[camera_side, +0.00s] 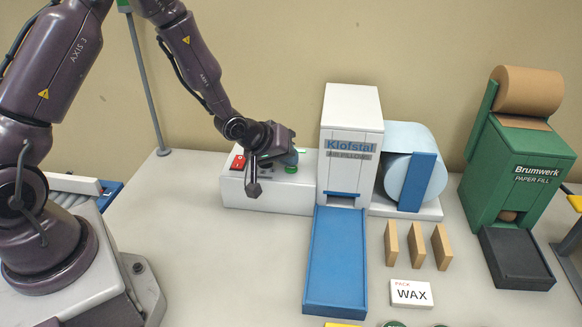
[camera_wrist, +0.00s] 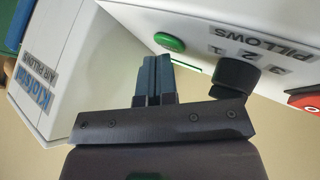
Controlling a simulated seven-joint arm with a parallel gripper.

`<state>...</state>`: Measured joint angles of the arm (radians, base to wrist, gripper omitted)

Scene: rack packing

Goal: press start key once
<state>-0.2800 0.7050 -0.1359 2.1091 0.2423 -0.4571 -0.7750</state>
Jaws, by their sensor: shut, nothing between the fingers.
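The control box (camera_side: 265,195) of the white Klofstal air pillow machine (camera_side: 350,120) carries a round green key (camera_wrist: 170,41), a black dial knob (camera_wrist: 236,76) marked 1, 2, 3 and PILLOWS, and a red switch (camera_wrist: 303,98). I see no start label on the green key. In the side view the green key (camera_side: 291,169) is at the box's right end. My gripper (camera_wrist: 153,62) is shut and empty, its teal fingertips just beside the green key in the wrist view. In the side view my gripper (camera_side: 291,158) hangs over the box. I cannot tell whether the tips touch the key.
A blue chute (camera_side: 336,262) runs forward from the machine, with a film roll (camera_side: 402,175) at its right. A green Brunwerk paper machine (camera_side: 520,165) stands at right.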

